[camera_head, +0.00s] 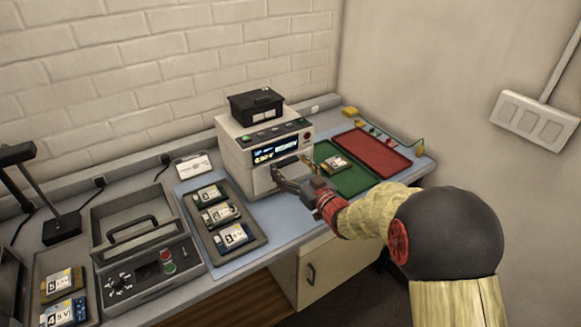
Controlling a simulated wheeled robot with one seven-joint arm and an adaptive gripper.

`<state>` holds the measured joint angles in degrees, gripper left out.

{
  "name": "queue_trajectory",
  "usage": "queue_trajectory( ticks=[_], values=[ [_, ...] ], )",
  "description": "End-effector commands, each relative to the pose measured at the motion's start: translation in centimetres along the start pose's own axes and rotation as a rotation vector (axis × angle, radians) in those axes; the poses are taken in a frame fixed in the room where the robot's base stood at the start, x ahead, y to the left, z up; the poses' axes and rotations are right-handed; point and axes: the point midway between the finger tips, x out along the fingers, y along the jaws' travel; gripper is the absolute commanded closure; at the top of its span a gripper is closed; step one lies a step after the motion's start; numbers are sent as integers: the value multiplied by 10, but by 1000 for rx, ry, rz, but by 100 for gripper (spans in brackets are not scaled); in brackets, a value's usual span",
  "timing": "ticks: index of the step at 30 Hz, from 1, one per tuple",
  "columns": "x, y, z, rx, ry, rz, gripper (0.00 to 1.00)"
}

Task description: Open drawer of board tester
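The board tester appears to be the white box-shaped instrument (236,157) on the bench, with a lit display and buttons on its sloped front. My gripper (286,174) is at the lower front of this instrument, with its fingertips close to or touching the front face. The fingers cover part of that face, so the drawer and any handle are hard to make out. No drawer is seen standing out from the front. At this size I cannot tell whether the fingers are open or shut on something.
A black box (256,105) sits on the tester. A dark tray (258,240) with labelled boards lies to the left, beside a grey case (136,268). On the right are a green tray (361,183) holding a board and a red tray (371,152).

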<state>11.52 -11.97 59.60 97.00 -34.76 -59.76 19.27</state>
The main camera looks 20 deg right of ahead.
Motion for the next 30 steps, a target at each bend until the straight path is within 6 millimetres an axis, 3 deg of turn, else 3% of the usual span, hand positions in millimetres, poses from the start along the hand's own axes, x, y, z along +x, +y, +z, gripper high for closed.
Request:
queue_trajectory(
  ticks=[26, 30],
  values=[
    [0, 0, 0, 0, 0, 0, 77],
    [-2, 0, 0, 0, -1, 1, 78]
  ],
)
